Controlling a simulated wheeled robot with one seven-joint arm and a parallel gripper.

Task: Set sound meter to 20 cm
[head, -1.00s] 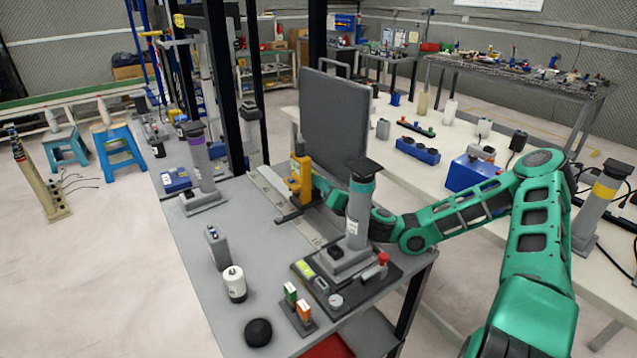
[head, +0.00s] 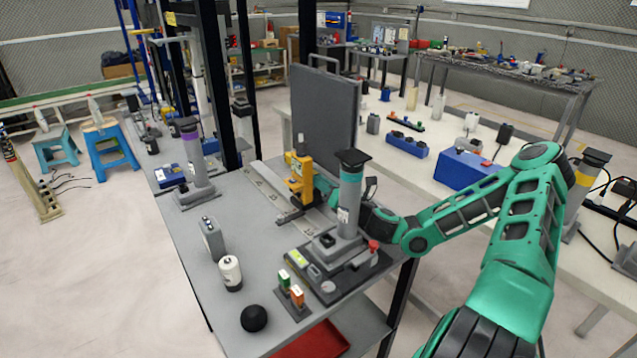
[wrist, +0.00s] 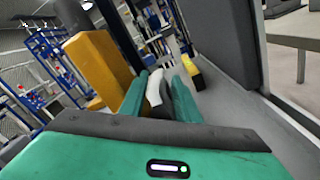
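The yellow upright unit (head: 302,178), which I take for the sound meter, stands on a pale scaled rail (head: 263,187) on the grey bench. The rail's markings are too small to read. My gripper (head: 328,190) is at its right side, partly hidden behind the grey column. In the wrist view the yellow body (wrist: 97,62) fills the left side. The green fingers of my gripper (wrist: 160,95) lie close on either side of a small white and black piece (wrist: 157,92), and look shut on it. How that piece joins the yellow body is hidden.
A dark grey foam panel (head: 325,110) stands behind the rail. A grey column with a teal band (head: 349,205) stands in front of my gripper.

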